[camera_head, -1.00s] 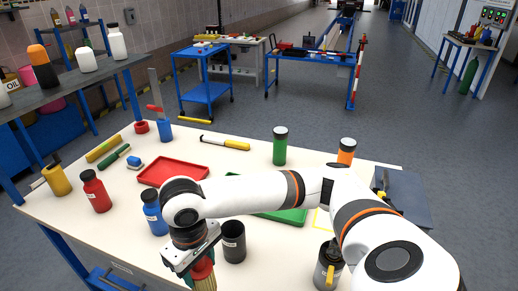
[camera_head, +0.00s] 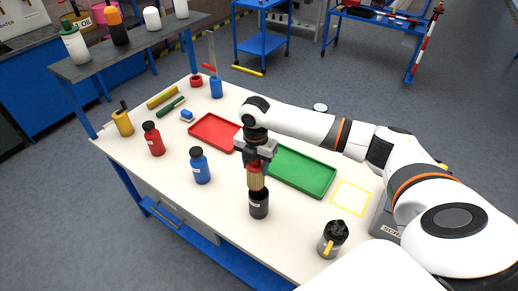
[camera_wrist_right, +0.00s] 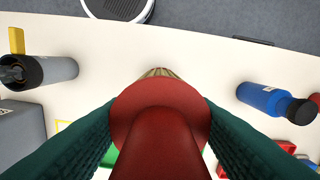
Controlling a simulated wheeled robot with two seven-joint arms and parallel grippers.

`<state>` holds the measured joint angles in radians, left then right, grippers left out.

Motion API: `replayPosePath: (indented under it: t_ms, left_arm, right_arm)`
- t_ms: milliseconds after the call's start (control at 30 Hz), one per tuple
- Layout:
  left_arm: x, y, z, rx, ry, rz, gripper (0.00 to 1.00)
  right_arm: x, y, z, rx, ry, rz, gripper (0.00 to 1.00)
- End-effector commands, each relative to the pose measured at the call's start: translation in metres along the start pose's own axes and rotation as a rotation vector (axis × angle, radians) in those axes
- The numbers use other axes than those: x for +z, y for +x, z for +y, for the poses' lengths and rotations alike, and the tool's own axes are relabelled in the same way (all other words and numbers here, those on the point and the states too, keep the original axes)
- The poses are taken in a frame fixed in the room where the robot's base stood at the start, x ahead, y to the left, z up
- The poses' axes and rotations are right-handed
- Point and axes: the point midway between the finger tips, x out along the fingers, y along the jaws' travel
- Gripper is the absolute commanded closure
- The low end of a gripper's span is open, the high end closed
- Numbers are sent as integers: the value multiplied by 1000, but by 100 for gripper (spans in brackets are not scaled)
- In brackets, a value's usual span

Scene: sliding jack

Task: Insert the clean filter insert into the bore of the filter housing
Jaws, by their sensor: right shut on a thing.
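The clean filter insert (camera_head: 256,180) has a red top and a tan pleated body. It also shows end-on in the wrist view (camera_wrist_right: 160,110). My right gripper (camera_head: 257,158) is shut on its red top and holds it upright. A dark open cylinder (camera_head: 259,208) with a white label, apparently the filter housing, stands directly below. The insert's lower end is at its mouth; I cannot tell how far inside it is. In the wrist view the insert hides the dark cylinder, between my dark green fingers (camera_wrist_right: 160,130). My left gripper is not in view.
A grey canister (camera_head: 330,242) with a yellow handle stands to the right. Blue (camera_head: 200,168) and red (camera_head: 154,141) bottles stand left. Red (camera_head: 212,131) and green (camera_head: 304,172) trays lie behind. The yellow-outlined square (camera_head: 351,198) is empty.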

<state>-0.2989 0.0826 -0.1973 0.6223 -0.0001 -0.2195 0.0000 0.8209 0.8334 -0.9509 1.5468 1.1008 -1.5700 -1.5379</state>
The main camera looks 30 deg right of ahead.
Motion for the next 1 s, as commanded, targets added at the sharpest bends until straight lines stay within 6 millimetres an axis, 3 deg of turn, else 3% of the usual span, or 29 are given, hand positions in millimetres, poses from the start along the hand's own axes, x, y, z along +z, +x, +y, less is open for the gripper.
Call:
replayPosePath:
  t_ms: [33,233,833,1000]
  left_arm:
    - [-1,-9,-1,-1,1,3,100]
    - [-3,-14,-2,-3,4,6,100]
    - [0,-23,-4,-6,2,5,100]
    - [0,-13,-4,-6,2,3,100]
  right_arm:
    - [-6,-6,0,2,-55,2,73]
    - [-16,-4,2,5,-188,6,73]
    - [-18,-6,2,5,-194,5,73]
    - [-18,11,2,5,-193,6,73]
